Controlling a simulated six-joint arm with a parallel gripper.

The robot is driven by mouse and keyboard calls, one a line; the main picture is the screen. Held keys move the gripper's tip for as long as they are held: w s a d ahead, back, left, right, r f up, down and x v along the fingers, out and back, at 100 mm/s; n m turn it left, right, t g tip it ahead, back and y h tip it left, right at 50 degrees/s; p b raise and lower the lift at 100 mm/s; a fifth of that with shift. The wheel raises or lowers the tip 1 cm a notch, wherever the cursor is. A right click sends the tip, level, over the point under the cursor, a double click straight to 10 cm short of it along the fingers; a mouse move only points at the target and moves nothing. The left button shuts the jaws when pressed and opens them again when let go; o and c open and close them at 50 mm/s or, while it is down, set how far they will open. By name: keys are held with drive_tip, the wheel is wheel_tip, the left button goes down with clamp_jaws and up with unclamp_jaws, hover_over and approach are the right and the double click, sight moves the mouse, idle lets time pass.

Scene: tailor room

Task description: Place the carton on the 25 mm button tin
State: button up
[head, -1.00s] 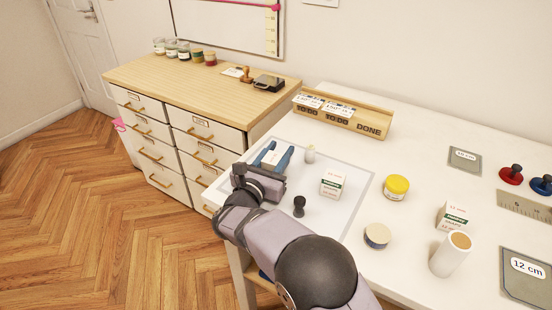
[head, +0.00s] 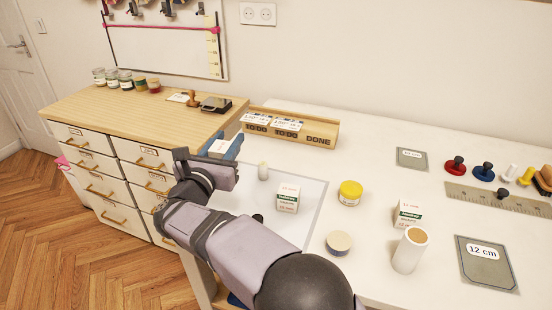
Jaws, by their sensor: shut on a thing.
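My gripper (head: 224,149), with blue fingers, is shut on a white carton (head: 219,147) near the back left of the pale mat (head: 312,212). Only the carton's pale top shows between the fingers; the rest is hidden. Two low round tins stand on the white table to the right: one with a yellow lid (head: 350,190), one with a tan top (head: 339,240). I cannot read a size on either, so I cannot tell which is the 25 mm button tin. Both are apart from my gripper, with nothing on top.
A white-and-green carton (head: 288,202) stands on the mat; a similar one (head: 407,213) stands right, beside a white cylinder (head: 411,250). A wooden rack (head: 290,128) stands behind. The table between yellow tin and rack is clear.

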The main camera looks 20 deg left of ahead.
drive_tip(key=w+d+r+m+h+p, duration=0.2)
drive_tip(key=w+d+h, duration=0.2)
drive_tip(key=w+d, duration=0.45)
drive_tip(key=w+d+r+m+h+p, duration=0.1)
drive_tip(key=w+d+r+m+h, duration=0.3)
drive_tip(key=d, duration=0.8)
drive_tip(key=m+g+h, duration=0.4)
drive_tip(key=g+h, duration=0.1)
drive_tip(key=h, duration=0.2)
hover_over(350, 194)
drive_tip(key=w+d, duration=0.3)
drive_tip(key=w, duration=0.2)
drive_tip(key=f, duration=0.2)
drive_tip(key=shift+w+a+f+p, duration=0.1)
drive_tip(key=shift+f+p, duration=0.6)
drive_tip(key=shift+f, duration=1.55)
drive_tip(key=shift+w+f+p, duration=0.1)
drive_tip(key=shift+f+p, duration=0.6)
drive_tip(key=shift+f, duration=1.55)
drive_tip(key=shift+s+f, duration=0.1)
drive_tip(key=shift+f, duration=0.15)
drive_tip(key=shift+f+b, duration=0.25)
drive_tip(key=shift+b, duration=0.2)
drive_tip(key=o, duration=1.1)
drive_tip(key=shift+c, duration=0.2)
drive_tip(key=shift+r+p, duration=0.25)
drive_tip(key=shift+p, duration=0.1)
